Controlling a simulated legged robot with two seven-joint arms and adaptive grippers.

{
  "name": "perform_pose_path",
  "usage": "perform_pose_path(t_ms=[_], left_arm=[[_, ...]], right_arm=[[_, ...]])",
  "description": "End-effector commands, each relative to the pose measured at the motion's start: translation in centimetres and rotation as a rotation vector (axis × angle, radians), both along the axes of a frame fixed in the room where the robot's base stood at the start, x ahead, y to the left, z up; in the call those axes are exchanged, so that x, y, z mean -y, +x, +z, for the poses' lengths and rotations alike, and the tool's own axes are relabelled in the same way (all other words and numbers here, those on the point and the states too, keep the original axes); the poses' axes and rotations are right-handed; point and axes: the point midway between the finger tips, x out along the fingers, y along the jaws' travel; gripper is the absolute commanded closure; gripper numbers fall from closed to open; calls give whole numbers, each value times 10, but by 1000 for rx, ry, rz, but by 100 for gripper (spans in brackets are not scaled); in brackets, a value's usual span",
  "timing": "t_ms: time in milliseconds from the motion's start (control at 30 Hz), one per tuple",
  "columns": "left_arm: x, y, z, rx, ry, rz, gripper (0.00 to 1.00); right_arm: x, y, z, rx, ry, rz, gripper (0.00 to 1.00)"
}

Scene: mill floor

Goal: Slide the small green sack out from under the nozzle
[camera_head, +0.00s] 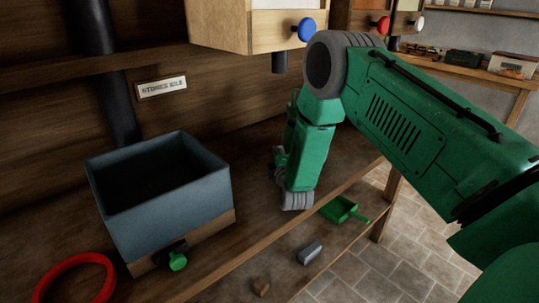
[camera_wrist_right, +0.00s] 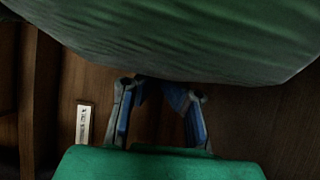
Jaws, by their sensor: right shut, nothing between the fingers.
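Wrinkled green cloth, the green sack (camera_wrist_right: 190,40), fills the top of the right wrist view, close to the camera. In the head view I cannot make out the sack; my right arm covers part of that shelf. My right gripper (camera_wrist_right: 158,98) has blue-padded fingers that run toward the sack's lower edge, where their ends are partly hidden. It is shut and holds nothing. In the head view the right gripper (camera_head: 279,159) is small and mostly behind my forearm, low over the shelf. A short dark nozzle (camera_head: 279,62) hangs under a wooden box. My left gripper is out of view.
A blue-grey bin (camera_head: 220,190) with a green knob (camera_head: 177,262) stands on the left. A red ring (camera_head: 75,262) lies at the lower left. A green scoop (camera_head: 341,209), a grey block (camera_head: 310,253) and a small brown piece (camera_head: 261,286) lie lower right.

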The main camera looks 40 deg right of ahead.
Motion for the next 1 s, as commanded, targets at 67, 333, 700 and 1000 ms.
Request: perform_pose_path(t_ms=[67,333,700,1000], left_arm=[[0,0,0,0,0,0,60],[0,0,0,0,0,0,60],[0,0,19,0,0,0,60],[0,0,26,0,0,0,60]], right_arm=[[3,-3,0,0,0,-1,100],[4,-4,0,0,-1,1,100],[39,-40,1,-6,-6,-3,100],[72,-73,0,0,-2,-1,100]])
